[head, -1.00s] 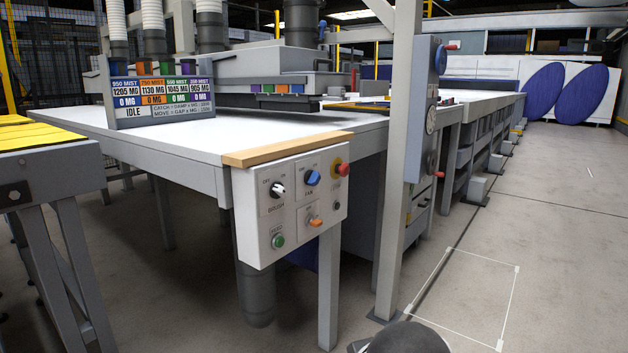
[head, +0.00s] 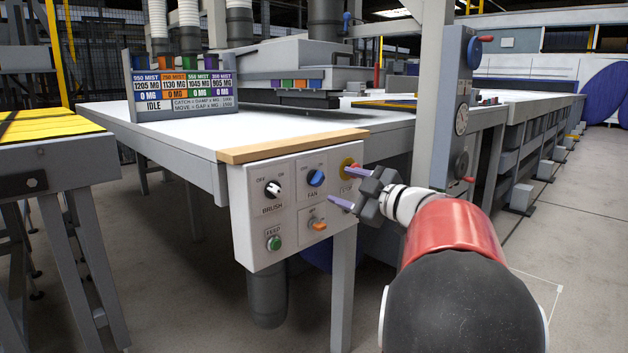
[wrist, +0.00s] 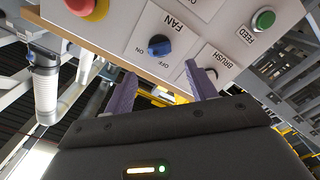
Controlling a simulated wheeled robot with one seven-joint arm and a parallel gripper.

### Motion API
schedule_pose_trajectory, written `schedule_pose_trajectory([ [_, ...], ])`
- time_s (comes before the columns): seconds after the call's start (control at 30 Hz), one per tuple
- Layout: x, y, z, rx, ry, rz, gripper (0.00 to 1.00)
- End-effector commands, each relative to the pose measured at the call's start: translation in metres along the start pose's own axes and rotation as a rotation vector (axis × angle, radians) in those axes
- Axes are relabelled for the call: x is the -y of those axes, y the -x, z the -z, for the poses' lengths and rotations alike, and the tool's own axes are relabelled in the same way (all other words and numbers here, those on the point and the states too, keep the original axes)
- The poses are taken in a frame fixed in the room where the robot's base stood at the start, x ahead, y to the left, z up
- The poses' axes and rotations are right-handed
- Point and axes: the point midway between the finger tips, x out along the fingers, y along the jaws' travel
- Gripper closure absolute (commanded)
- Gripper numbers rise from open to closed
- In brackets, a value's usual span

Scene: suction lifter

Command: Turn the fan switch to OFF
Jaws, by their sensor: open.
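The fan switch (head: 316,178) is a blue knob on the grey-white control panel (head: 285,235), under OFF and ON marks. It also shows in the wrist view (wrist: 159,47), upside down, with its pointer directed roughly between the marks; I cannot tell its exact setting. My gripper (head: 342,187) is in front of the panel's right side, to the right of the fan knob. Its two purple fingers are spread apart and empty. In the wrist view my gripper (wrist: 160,85) has the knob beyond and between its fingertips, not touching it.
The black-and-white brush knob (head: 272,189) is left of the fan knob. A green feed button (head: 273,243) and an orange switch (head: 318,224) sit below. A red stop button (wrist: 88,8) is close by. A wooden strip (head: 293,146) edges the table above the panel.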

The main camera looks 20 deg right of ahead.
Motion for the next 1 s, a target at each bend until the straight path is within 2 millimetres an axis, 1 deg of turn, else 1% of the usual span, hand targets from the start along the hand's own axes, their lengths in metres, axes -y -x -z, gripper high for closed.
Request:
schedule_pose_trajectory([
  [0.07, 0.001, -0.008, 0.0, -0.002, 0.001, 0.007, 0.44],
  [0.33, 0.002, -0.051, 0.001, -0.004, 0.001, 0.007, 0.44],
  [0.5, 0.001, -0.07, 0.001, -0.002, 0.001, 0.004, 0.44],
  [0.63, 0.001, -0.075, 0.002, -0.003, 0.0, 0.003, 0.44],
  [0.87, 0.001, -0.076, 0.002, -0.003, 0.0, 0.002, 0.44],
  [1.0, 0.001, -0.075, 0.001, -0.003, 0.0, 0.002, 0.62],
])
